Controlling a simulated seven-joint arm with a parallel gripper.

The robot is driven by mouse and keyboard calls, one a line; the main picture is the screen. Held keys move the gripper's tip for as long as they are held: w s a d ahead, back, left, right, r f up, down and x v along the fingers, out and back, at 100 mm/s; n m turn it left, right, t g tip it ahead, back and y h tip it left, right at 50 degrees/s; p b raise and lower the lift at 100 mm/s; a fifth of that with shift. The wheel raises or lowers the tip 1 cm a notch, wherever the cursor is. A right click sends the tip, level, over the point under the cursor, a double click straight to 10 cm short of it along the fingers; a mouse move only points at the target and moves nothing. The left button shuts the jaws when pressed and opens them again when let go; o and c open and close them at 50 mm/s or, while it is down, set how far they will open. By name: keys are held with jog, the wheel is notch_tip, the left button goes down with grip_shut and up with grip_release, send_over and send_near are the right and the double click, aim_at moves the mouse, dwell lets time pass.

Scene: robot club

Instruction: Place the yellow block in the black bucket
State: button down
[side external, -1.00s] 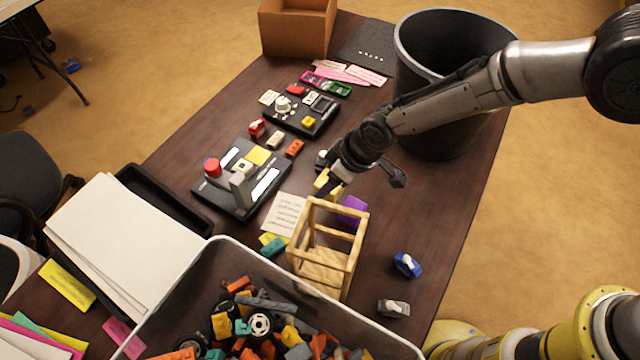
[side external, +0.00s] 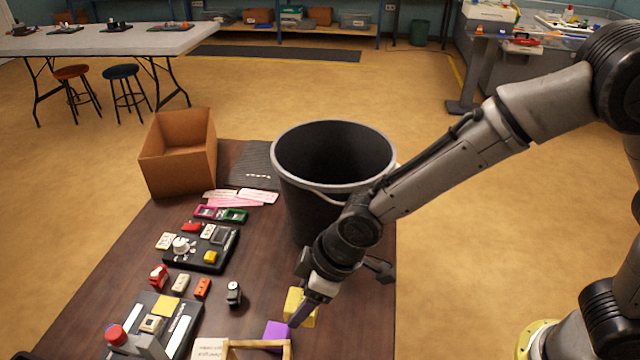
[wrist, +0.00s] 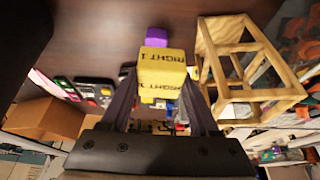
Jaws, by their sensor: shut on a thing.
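The yellow block (side external: 300,308) is between the fingers of my gripper (side external: 306,306), low over the dark table, beside a purple block (side external: 276,335). In the wrist view the yellow block (wrist: 162,72) shows printed lettering, and my gripper (wrist: 160,95) is shut on its sides. The purple block (wrist: 157,37) shows just beyond it. I cannot tell how far the yellow block is above the table. The black bucket (side external: 300,200) stands upright at the table's far right, behind my gripper. The visible part of its inside looks empty.
A wooden frame (wrist: 250,65) stands close beside my gripper. A small dark item (side external: 233,293) and control boxes (side external: 205,248) lie to the left. A cardboard box (side external: 178,155) stands left of the bucket. My forearm passes the bucket's right side.

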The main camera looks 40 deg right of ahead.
aim_at(301, 300)
notch_tip(301, 300, up, 16)
jog(key=w+d+m+t+h, duration=0.1)
jog(key=w+d+m, duration=0.4)
jog(key=w, duration=0.4)
jog(key=w+d+m+h, duration=0.2)
jog(key=w+d, duration=0.6)
jog(key=w, duration=0.2)
jog(key=w+d+m+h, duration=0.1)
jog(key=w+d+m, duration=0.25)
jog(key=d, duration=0.45)
jog(key=w+d+m+h, duration=0.1)
jog(key=w+d+m, duration=0.2)
jog(key=w+d, duration=0.35)
jog(key=f, duration=0.8)
jog(key=s+d+f, duration=0.1)
jog(key=f, duration=1.6)
jog(key=shift+s+d+f, duration=0.15)
jog(key=shift+d+f, duration=0.15)
jog(key=shift+f, duration=2.25)
jog(key=shift+f, duration=0.2)
jog(key=shift+c, duration=0.6)
grip_release()
